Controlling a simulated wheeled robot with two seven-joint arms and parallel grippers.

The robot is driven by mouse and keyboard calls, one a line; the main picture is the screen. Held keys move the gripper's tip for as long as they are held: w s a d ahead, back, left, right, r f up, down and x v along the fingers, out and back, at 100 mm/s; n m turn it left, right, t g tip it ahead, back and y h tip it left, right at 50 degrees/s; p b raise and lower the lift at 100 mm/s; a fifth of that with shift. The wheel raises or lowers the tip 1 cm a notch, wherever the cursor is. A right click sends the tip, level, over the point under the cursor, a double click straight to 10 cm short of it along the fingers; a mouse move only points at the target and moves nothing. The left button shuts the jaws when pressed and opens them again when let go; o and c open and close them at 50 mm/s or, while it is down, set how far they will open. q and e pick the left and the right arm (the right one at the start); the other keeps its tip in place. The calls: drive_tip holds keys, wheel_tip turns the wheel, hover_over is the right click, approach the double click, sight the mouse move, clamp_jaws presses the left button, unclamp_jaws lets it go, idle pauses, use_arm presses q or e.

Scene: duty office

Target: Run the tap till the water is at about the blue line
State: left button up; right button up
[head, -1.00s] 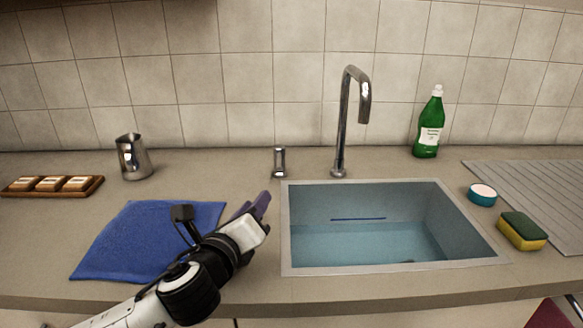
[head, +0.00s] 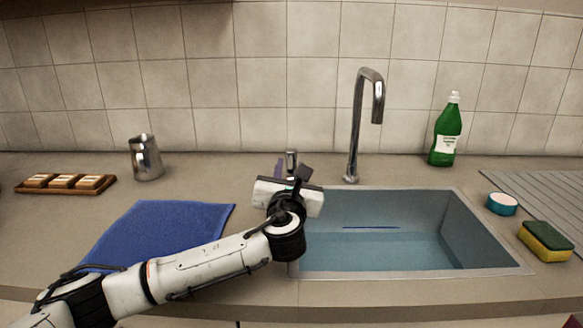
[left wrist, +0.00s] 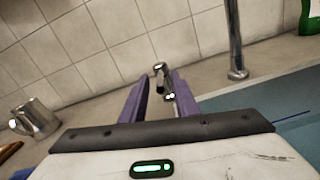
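The chrome tap (head: 356,125) stands behind the sink (head: 410,274), with no stream visible from its spout. The small chrome tap handle (head: 291,160) is left of it and also shows in the left wrist view (left wrist: 160,80). The blue line (head: 371,228) is on the sink's back wall. Water (head: 385,250) stands in the sink, its back edge slightly below the line. My left gripper (head: 292,170) is at the handle. In the left wrist view its purple fingers (left wrist: 160,98) are apart, with the handle showing between them; contact cannot be told.
A blue cloth (head: 160,230) lies under my left arm. A metal jug (head: 146,158) and a wooden tray (head: 105,187) are at the left. A green bottle (head: 446,133), a round teal tub (head: 502,204), a sponge (head: 545,242) and a ribbed drainer (head: 550,200) are at the right.

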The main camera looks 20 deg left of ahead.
sight(291, 162)
use_arm(q)
drive_tip(key=shift+x, duration=1.1)
clamp_jaws()
